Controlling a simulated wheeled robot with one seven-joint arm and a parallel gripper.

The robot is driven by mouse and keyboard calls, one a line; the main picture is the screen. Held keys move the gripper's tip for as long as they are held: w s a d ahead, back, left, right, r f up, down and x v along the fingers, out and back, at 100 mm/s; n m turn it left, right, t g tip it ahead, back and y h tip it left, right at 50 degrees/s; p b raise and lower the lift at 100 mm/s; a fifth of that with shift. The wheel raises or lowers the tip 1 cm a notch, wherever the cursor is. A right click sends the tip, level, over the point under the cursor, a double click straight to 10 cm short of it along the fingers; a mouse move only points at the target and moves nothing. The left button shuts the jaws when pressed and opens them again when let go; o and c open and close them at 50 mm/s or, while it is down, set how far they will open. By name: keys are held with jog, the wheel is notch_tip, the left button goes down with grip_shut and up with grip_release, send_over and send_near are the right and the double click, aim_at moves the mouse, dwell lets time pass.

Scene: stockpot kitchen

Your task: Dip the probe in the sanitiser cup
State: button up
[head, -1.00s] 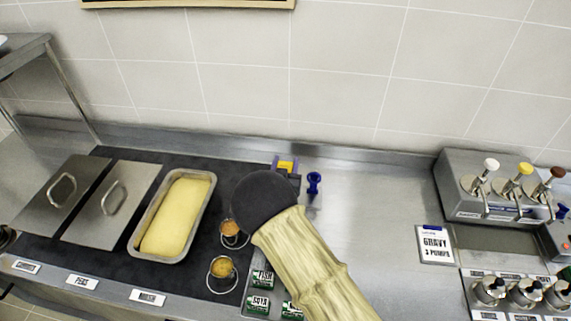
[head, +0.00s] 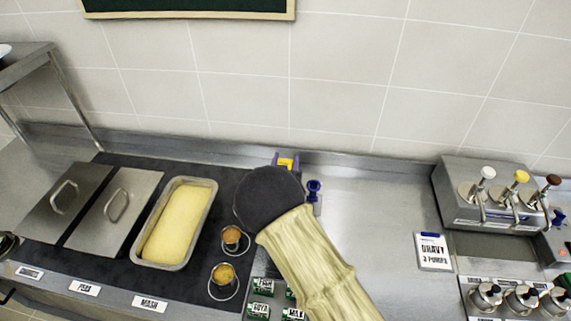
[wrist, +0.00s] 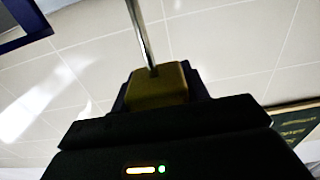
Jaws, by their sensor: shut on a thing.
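My gripper (head: 286,162) shows at the far side of my dark round wrist in the head view, with a yellow block between its purple-blue fingers. In the wrist view, my gripper (wrist: 157,88) is shut on the probe's yellowish handle (wrist: 158,88), and the thin metal stem (wrist: 139,32) runs out from it toward the top of the picture. I cannot make out the stem in the head view. I cannot identify the sanitiser cup; my wrist and arm hide part of the counter. A small blue upright item (head: 314,188) stands just right of my gripper.
A pan of yellow mash (head: 180,222) and two small cups, a far one (head: 232,236) and a near one (head: 223,274), stand left of my arm. Lidded pans (head: 112,205) are further left. The pump dispenser (head: 490,205) and gravy card (head: 432,252) are right. The steel counter between is clear.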

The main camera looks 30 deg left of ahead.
jog(key=shift+r+p, duration=0.85)
jog(key=shift+r, duration=1.45)
